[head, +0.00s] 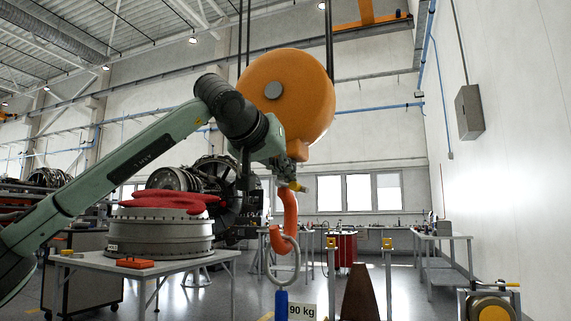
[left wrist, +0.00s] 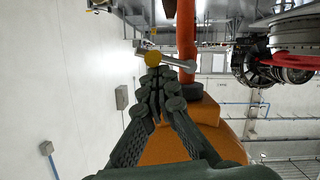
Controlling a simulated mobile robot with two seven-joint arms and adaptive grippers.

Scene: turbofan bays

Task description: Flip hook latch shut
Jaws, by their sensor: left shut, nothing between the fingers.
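A large orange hook block (head: 305,95) hangs from dark cables, with an orange hook (head: 290,208) below it. A metal ring (head: 297,262) hangs in the bowl of the hook. The latch is a grey lever (left wrist: 178,64) with a yellow knob (left wrist: 152,58); it sticks out sideways from the hook shank in the left wrist view. In the head view the yellow knob (head: 298,187) shows beside the shank. My left gripper (head: 299,152) is shut and empty, its fingertips (left wrist: 154,76) close to the knob; I cannot tell whether they touch. My right gripper is not in view.
A blue piece (head: 281,305) and a "90 kg" sign (head: 302,311) are below the ring. A grey table (head: 185,266) at left bears a round engine casing (head: 160,235) with red padding. A workbench (head: 440,240) stands at right. A turbofan (head: 205,180) is behind my arm.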

